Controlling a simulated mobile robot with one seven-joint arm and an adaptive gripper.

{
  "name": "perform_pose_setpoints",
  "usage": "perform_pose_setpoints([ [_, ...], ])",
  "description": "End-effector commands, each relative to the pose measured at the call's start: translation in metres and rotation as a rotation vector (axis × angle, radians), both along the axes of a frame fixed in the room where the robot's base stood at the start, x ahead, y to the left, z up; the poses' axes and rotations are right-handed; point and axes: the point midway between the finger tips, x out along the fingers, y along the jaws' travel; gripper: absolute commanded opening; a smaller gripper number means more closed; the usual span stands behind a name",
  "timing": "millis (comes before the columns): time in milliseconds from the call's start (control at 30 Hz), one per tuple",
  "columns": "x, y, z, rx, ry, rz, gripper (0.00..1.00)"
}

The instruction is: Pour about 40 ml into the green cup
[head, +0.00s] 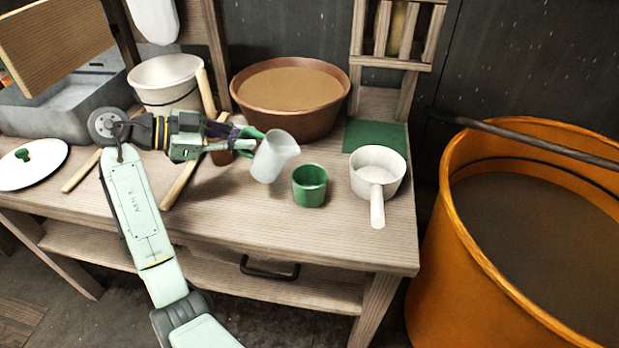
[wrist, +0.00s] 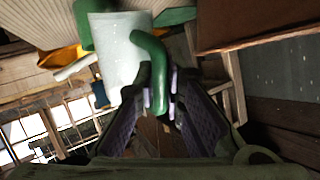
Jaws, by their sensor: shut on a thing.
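My gripper (head: 250,141) is shut on the green handle of a translucent white jug (head: 271,158). The jug is held off the table, tilted with its rim to the upper right, just left of the green cup (head: 310,186). The green cup stands upright on the wooden table, apart from the jug. In the wrist view the jug (wrist: 121,50) and its green handle (wrist: 153,70) show between my purple-padded fingers (wrist: 162,88). I cannot tell how much liquid is in the jug or the cup.
A white saucepan (head: 378,168) stands right of the cup. A wide brown basin (head: 291,97) stands behind the jug. A white bucket (head: 165,80) is at the back left. An orange tub (head: 455,215) stands right of the table (head: 290,232). The table front is clear.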

Motion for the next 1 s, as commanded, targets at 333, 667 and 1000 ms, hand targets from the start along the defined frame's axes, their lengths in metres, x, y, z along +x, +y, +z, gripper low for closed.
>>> perform_pose_setpoints([
  [333, 0.007, 0.020, -0.039, -0.288, 0.094, -0.007, 0.00],
  [667, 0.010, 0.027, -0.021, -0.442, 0.144, -0.010, 0.00],
  [1000, 0.009, 0.027, -0.021, -0.442, 0.145, -0.010, 0.00],
])
